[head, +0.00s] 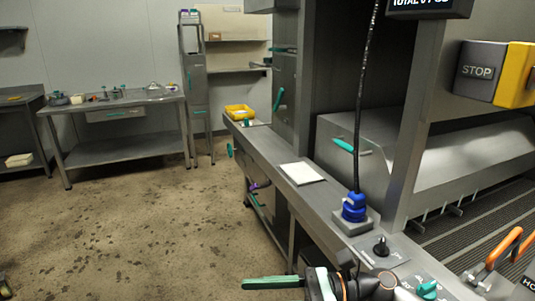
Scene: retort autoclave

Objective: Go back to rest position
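A black and grey jointed part with orange rings at the bottom edge appears to be my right arm, with its gripper (318,284) at the left end.
A steel counter (262,147) runs along the machine, with a white plate (302,173), a blue connector (354,207) on a black cable, and a black knob (381,246). A yellow stop box (515,75) is at upper right. A steel table (125,152) stands behind open floor (150,230).

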